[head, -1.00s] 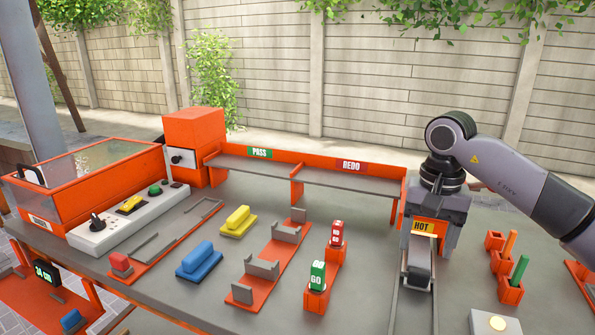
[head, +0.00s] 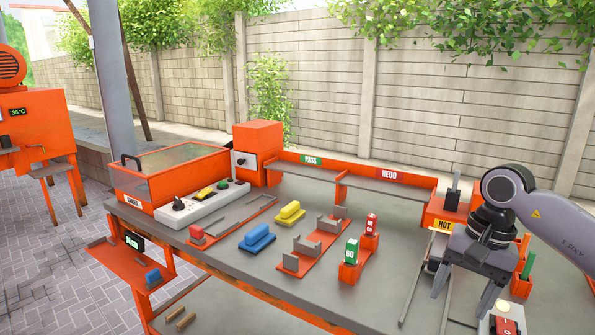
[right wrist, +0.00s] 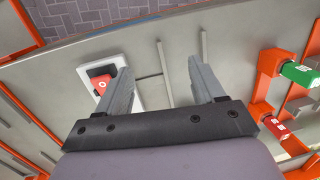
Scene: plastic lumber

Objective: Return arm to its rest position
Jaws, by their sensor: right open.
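My right arm (head: 545,215) reaches in from the right in the head view. Its gripper (head: 464,298) is open and empty, pointing down above the grey bench top, in front of the orange HOT station (head: 444,224). A dark upright piece (head: 453,192) stands at that station, clear of the fingers. My left gripper is in neither view.
A white plate with a red button (right wrist: 101,84) lies beside one finger in the wrist view. Green GO (head: 350,252) and red (head: 371,224) blocks stand in orange holders left of the arm. Blue (head: 257,238) and yellow (head: 290,213) blocks lie farther left. A shelf marked PASS and REDO (head: 385,186) runs behind.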

